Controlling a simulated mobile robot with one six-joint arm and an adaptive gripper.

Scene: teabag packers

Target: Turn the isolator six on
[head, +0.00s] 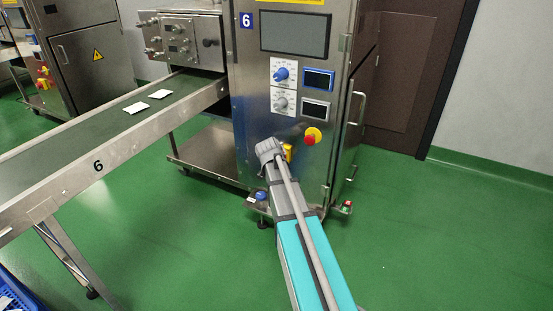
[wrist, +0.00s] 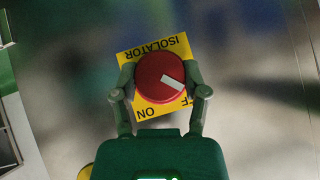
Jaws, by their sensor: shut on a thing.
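The isolator of machine 6 shows in the wrist view as a yellow plate (wrist: 127,68) with a round red knob (wrist: 158,75). The plate appears upside down, with ISOLATOR at the top, ON at the bottom and OFF at the lower right, partly covered. The knob's white mark points to the lower right, towards OFF. My gripper (wrist: 160,82) has one finger on each side of the knob and is shut on it. In the head view my gripper (head: 268,150) is at the cabinet's lower front and hides most of the isolator; a yellow edge (head: 288,152) shows.
The steel cabinet (head: 262,90) marked 6 carries a blue dial (head: 281,74), a grey dial (head: 281,103) and a red emergency stop (head: 312,136) close to my gripper. A door handle (head: 357,118) sticks out on the right. The conveyor (head: 110,130) runs left. Green floor at right is clear.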

